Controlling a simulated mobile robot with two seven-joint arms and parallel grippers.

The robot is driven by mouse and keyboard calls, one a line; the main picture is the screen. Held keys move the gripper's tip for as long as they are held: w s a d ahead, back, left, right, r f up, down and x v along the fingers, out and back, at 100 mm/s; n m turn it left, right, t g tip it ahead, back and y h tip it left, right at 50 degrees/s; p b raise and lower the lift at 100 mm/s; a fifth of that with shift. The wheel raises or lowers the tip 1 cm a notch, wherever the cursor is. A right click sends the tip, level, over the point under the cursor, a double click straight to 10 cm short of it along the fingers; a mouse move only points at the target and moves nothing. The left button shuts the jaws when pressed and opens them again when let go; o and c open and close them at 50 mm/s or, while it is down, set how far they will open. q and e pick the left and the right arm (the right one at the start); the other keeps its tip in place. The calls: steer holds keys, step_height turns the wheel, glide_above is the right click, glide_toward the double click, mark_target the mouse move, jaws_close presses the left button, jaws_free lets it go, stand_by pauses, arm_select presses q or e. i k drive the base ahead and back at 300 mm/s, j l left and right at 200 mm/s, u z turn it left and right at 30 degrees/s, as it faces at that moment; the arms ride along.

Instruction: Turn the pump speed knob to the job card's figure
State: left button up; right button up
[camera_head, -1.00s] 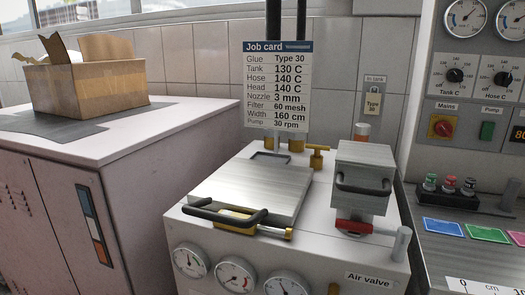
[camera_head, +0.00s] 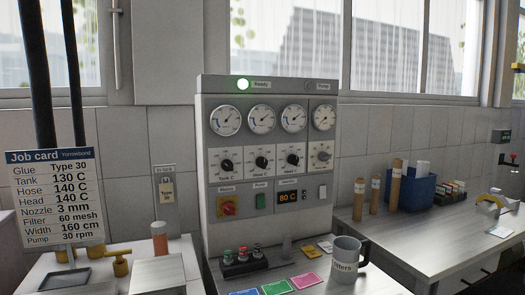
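The control panel (camera_head: 208,150) stands upright in the middle. The pump speed knob appears to be the grey knob (camera_head: 322,156) at the right end of the knob row, below the rightmost gauge (camera_head: 323,118). Its scale and label are too small to read. Three black knobs, for Tank C, Hose C and Head C, sit to its left. Neither of my grippers is in view.
A grey mug (camera_head: 345,262), coloured cards (camera_head: 276,287) and a rack of small nozzles (camera_head: 243,263) sit on the bench before the panel. Cardboard tubes and a blue bin (camera_head: 412,190) stand right.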

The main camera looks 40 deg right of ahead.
mark_target(324, 156)
steer(key=z, duration=1.75)
steer(key=u, duration=1.6)
steer(key=l+z, duration=0.2)
steer(key=z, duration=0.25)
steer(key=l+z, duration=0.25)
steer(key=z, duration=0.25)
steer(key=l+z, duration=0.15)
steer(key=l, duration=0.2)
steer(key=i+l+z, duration=0.2)
steer(key=l, duration=0.15)
steer(key=l+z, duration=0.15)
steer(key=l, duration=0.15)
steer(key=i, duration=0.05)
